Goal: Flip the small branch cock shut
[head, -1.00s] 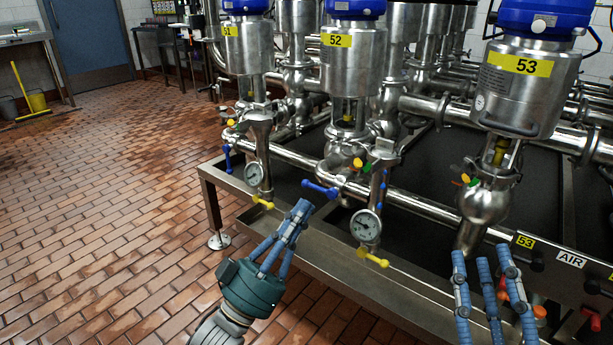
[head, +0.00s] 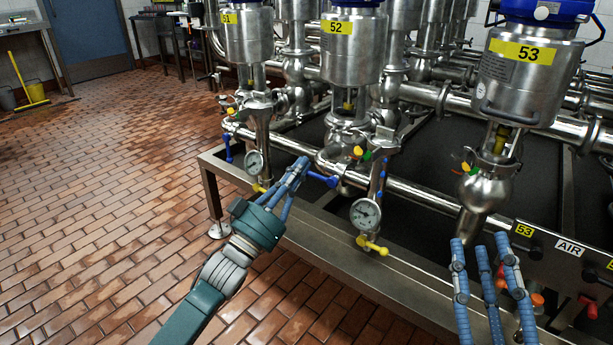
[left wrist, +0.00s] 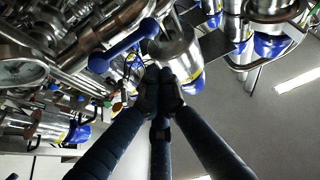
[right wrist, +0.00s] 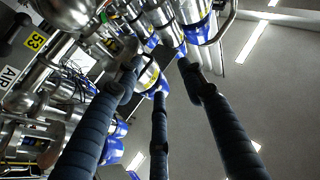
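A small blue lever cock (head: 322,179) sticks out to the left from the pipe below valve 52. My left gripper (head: 302,164) is just left of it, its three fingers drawn together at the tips with nothing seen between them. In the left wrist view the blue lever (left wrist: 125,47) lies just beyond the fingertips; I cannot tell whether they touch it. Other small cocks are a blue one hanging down (head: 228,148) and yellow ones under the gauges (head: 372,245) (head: 259,188). My right gripper (head: 484,243) has its fingers spread and empty, at the lower right.
Steel valve bodies marked 51 (head: 247,42), 52 (head: 351,50) and 53 (head: 518,75) stand behind. A pressure gauge (head: 365,213) sits right of the left gripper. The steel frame edge (head: 340,255) runs along the front. The tiled floor (head: 110,200) at left is open.

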